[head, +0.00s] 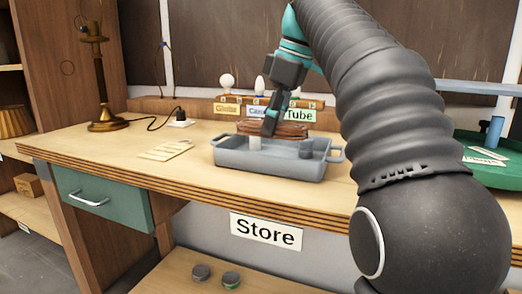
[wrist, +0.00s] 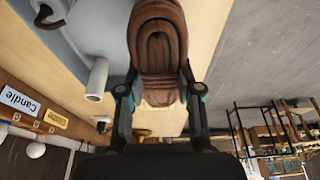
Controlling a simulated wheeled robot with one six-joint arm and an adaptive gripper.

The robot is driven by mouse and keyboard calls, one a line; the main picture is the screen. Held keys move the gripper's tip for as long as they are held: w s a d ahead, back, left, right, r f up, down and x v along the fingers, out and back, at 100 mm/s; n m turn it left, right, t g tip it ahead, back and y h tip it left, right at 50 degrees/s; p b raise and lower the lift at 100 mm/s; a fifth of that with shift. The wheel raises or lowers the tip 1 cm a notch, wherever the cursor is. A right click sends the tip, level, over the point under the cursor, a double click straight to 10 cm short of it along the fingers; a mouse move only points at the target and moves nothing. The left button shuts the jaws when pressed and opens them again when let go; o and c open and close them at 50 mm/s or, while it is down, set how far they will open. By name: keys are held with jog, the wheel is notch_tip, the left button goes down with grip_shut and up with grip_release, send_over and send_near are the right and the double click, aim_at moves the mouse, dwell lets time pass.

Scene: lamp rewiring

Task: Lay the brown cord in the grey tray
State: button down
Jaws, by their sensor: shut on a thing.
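The brown cord (wrist: 158,45) is a coiled bundle between the two fingers of my gripper (wrist: 158,92) in the wrist view. My gripper (head: 269,127) is shut on it. In the head view the cord (head: 290,129) shows behind the fingers, at the back rim of the grey tray. The grey tray (head: 270,168) stands on the workbench with a handle at each end. It holds a pale cylinder (head: 254,143) and a dark round piece (head: 305,151). I cannot tell how high the cord is above the tray.
Bulbs stand behind the tray on a rack (head: 180,104) with Globe, Candle and Tube labels. A brass lamp (head: 104,85) with a black cord stands at the left. Pale flat pieces (head: 165,151) lie left of the tray. A green round surface (head: 480,160) is at the right.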

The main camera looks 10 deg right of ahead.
aim_at(259, 130)
jog(key=w+f, duration=0.1)
jog(key=w+a+f, duration=0.1)
jog(key=w, duration=0.1)
jog(key=w+a+f, duration=0.1)
jog(key=w, duration=0.1)
jog(key=shift+w+f, duration=0.25)
jog(key=shift+f+b, duration=0.85)
jog(key=shift+f, duration=1.2)
jog(key=shift+f, duration=0.1)
jog(key=c, duration=1.1)
grip_release()
jog(key=shift+o, duration=0.2)
jog(key=p+v, duration=0.2)
jog(key=v, duration=0.5)
jog(key=shift+d+r+p, duration=0.15)
jog(key=shift+r+p, duration=0.2)
